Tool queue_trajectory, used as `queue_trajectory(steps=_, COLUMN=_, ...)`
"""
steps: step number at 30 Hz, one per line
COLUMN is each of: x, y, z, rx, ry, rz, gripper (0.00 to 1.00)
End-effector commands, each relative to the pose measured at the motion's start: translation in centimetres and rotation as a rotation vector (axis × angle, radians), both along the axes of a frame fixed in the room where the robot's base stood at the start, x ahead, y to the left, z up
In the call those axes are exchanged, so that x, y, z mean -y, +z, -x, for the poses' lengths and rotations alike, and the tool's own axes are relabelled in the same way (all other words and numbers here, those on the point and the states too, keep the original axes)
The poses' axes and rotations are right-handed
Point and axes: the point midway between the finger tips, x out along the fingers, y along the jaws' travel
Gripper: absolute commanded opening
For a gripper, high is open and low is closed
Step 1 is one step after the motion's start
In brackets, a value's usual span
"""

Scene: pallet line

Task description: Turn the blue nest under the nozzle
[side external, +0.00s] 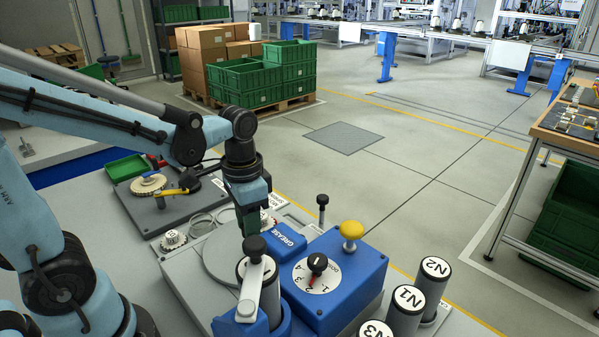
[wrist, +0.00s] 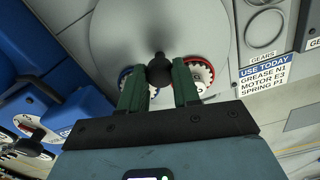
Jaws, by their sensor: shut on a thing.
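A grey round turntable (wrist: 190,28) carries two nests and a black knob (wrist: 159,70) on a post. The blue nest (wrist: 124,76) is left of the knob in the wrist view, partly hidden by a finger. A red nest (wrist: 204,72) with a pale toothed part is on the right. My gripper (wrist: 160,75) has its green fingers shut on the knob, one on each side. In the side view my gripper (side external: 244,228) points down over the turntable (side external: 215,262), and its fingertips are partly hidden. The nozzle cannot be made out; the blue grease block (side external: 283,238) stands beside the turntable.
A blue dial station (side external: 345,275) with a yellow button (side external: 351,229) stands to the right. A lever with a black knob (side external: 255,246) rises close in front of my gripper. Canisters N1 (side external: 405,310) and N2 (side external: 433,280) stand at front right. A sign (wrist: 265,80) reads GREASE N1.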

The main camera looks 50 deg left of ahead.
Motion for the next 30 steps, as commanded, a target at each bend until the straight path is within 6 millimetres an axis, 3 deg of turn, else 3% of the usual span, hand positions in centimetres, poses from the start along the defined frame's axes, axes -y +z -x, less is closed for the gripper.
queue_trajectory(steps=30, x=0.01, y=0.06, z=0.0, rx=-0.001, ry=-0.471, rz=0.001, gripper=0.0)
